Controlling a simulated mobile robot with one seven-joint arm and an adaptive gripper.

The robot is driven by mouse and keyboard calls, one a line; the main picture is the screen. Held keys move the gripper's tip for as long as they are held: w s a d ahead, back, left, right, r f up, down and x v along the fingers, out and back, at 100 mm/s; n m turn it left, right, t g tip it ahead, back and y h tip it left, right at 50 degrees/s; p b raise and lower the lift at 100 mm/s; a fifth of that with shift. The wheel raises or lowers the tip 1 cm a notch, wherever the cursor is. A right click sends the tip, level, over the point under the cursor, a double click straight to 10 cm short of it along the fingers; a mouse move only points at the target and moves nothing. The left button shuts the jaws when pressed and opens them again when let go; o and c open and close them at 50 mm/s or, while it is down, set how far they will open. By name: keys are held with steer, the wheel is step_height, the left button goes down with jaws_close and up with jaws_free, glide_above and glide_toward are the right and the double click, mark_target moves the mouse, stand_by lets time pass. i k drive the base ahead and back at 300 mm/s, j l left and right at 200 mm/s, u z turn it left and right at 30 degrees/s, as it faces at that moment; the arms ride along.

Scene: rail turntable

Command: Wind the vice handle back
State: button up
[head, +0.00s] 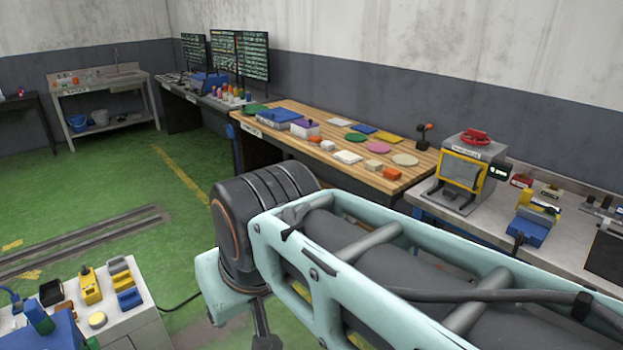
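A small blue device (528,230) that looks like the vice sits on the right-hand bench, with a yellow part (538,213) at its top. A dark bar at its left front (517,241) may be its handle; it is too small to tell how far it is wound. My arm crosses the foreground from the lower right to the middle, nearer the camera than the bench. My gripper cannot be made out; a dark part below my arm at the bottom edge is not clearly a gripper.
A yellow-framed machine with a red top (466,170) stands left of the blue device. A wooden table (290,135) holds several coloured discs and blocks. A white cabinet (135,325) with tools stands at lower left. The green floor (120,185) between is clear, with rails (90,240).

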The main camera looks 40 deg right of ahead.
mark_target(519, 241)
steer(key=z, duration=2.6)
steer(key=i+j+z, duration=0.15)
steer(key=i+j, duration=0.4)
steer(key=j, duration=0.1)
